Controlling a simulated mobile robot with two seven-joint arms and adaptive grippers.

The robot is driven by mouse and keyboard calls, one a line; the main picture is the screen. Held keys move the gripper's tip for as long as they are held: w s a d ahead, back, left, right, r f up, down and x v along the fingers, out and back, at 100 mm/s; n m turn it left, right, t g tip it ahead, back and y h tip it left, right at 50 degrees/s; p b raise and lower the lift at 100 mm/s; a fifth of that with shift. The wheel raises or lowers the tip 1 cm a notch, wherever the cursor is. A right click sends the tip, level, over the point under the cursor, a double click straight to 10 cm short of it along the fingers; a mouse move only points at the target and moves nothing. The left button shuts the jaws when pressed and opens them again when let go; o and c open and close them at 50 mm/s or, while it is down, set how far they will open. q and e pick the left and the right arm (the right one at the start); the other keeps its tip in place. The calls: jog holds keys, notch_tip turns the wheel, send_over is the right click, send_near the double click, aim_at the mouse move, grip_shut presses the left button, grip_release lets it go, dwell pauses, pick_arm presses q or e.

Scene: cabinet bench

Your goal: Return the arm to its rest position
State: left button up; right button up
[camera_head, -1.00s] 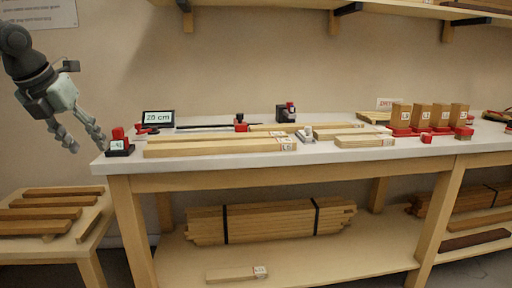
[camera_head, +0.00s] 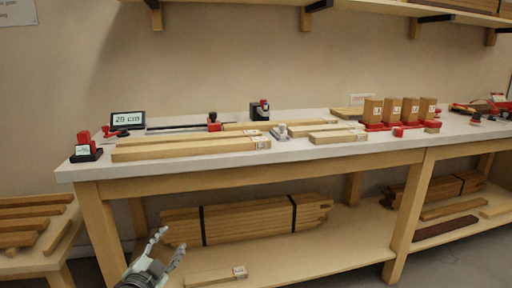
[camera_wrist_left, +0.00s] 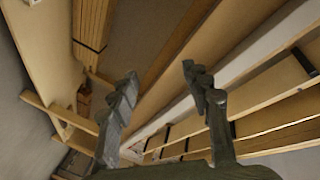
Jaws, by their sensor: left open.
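My left gripper (camera_head: 160,245) is low at the bottom of the head view, in front of the bench's left part and below its top. Its fingers point up and stand apart with nothing between them. The left wrist view also shows the left gripper (camera_wrist_left: 160,95) with two spread, empty fingers; the bench and its shelf lie beyond them. Most of the left arm is out of the head view. My right gripper does not show.
The bench top (camera_head: 200,170) holds wooden strips (camera_head: 190,150), a "20 cm" display (camera_head: 127,119) and a red-and-black device (camera_head: 85,148). Bundled planks (camera_head: 245,220) and a short labelled piece (camera_head: 215,276) lie on the lower shelf. A side table (camera_head: 35,255) with strips stands left.

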pick_arm(q)
jog(key=s+a+f+n+g+y, duration=0.2)
jog(key=s+a+f+n+g, duration=0.15)
jog(key=s+f, duration=0.6)
jog(key=s+a+f+n+g+y, duration=0.2)
jog(key=s+f+n+g, duration=0.3)
jog(key=f, duration=0.7)
jog(key=s+f+g, duration=0.2)
jog(key=s+f, duration=0.2)
jog(key=s, duration=0.3)
jog(key=s+d+f+g, duration=0.1)
jog(key=s+f, duration=0.4)
jog(key=s, duration=0.3)
jog(key=s+f+g, duration=0.2)
jog(key=s+f, duration=0.2)
jog(key=s, duration=0.4)
jog(key=shift+d+f+n+g+h, duration=0.2)
jog(key=shift+d+n+g+h, duration=0.1)
jog(key=shift+n+g+h, duration=0.1)
